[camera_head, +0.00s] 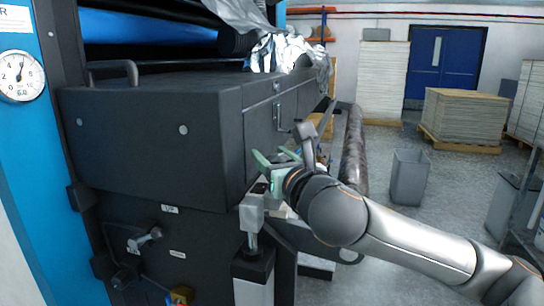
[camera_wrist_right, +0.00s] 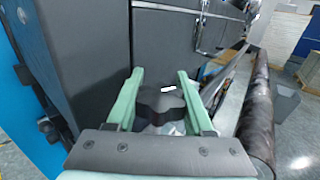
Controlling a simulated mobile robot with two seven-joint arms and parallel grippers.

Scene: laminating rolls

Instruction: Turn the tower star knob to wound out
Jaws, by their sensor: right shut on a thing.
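The black star knob (camera_wrist_right: 160,105) with a small white mark on top lies between the two green fingers of my right gripper (camera_wrist_right: 160,85) in the right wrist view. The fingers are shut on it, one at each side. In the head view my right gripper (camera_head: 268,170) comes in from the right to the head of the grey tower (camera_head: 252,216), beside the dark machine. The knob is mostly hidden there by the gripper. My left gripper is not in view.
The dark machine housing (camera_head: 150,135) stands close on the left of the gripper. A long dark roll (camera_head: 354,150) lies just to the right of it. A grey bin (camera_head: 408,177) and pallet stacks (camera_head: 462,117) stand farther back on open floor.

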